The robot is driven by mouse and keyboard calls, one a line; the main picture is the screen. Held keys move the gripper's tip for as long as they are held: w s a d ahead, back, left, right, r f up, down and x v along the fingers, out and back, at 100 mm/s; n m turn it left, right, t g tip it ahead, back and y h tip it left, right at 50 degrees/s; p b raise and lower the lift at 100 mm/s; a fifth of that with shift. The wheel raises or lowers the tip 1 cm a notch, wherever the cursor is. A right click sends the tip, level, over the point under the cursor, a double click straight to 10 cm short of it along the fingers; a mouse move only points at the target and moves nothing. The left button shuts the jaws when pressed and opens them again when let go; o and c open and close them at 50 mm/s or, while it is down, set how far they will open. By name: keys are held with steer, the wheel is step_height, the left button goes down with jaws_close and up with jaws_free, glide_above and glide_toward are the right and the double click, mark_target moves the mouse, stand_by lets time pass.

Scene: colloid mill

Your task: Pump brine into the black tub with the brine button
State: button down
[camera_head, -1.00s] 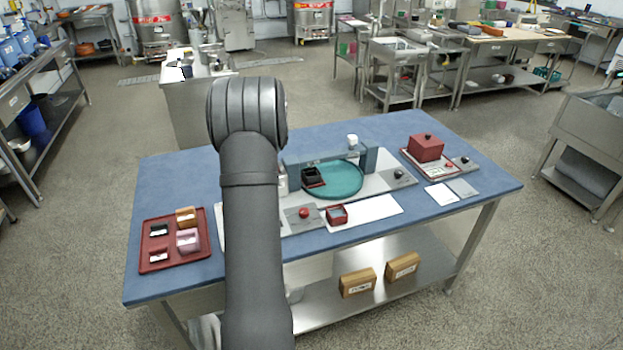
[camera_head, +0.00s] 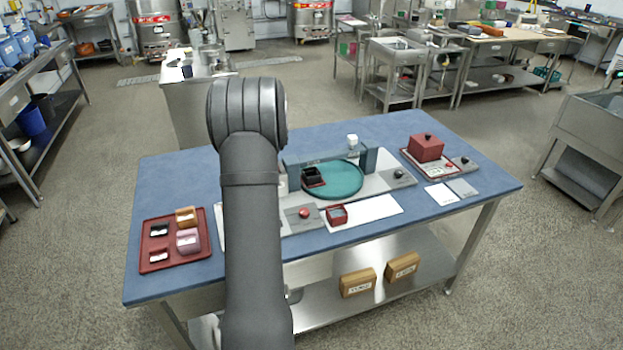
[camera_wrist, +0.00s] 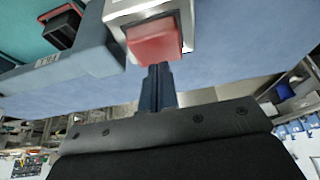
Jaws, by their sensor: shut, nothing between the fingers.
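The black tub (camera_head: 314,175) stands at the left of the round teal turntable (camera_head: 345,182), with a red part at its base. The tub also shows at the top left of the wrist view (camera_wrist: 62,30). A red push-piece (camera_wrist: 155,42) sits on a silver box in the wrist view; I cannot read a label saying whether it is the brine button. My gripper (camera_wrist: 158,72) is shut and empty, its fingertips right at the edge of the red piece; I cannot tell whether they touch. In the head view my arm hides my gripper and this spot.
A red round button (camera_head: 304,212) and a black knob (camera_head: 398,173) sit on grey plates. A small red tub (camera_head: 337,214) stands in front of the turntable. A red tray (camera_head: 160,262) with small blocks lies left, and a red lidded box (camera_head: 426,147) stands right.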

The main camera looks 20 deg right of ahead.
steer(key=shift+f, duration=1.7)
stand_by(0.6)
steer(key=shift+r, duration=3.8)
steer(key=shift+f, duration=2.1)
steer(key=shift+f, duration=0.65)
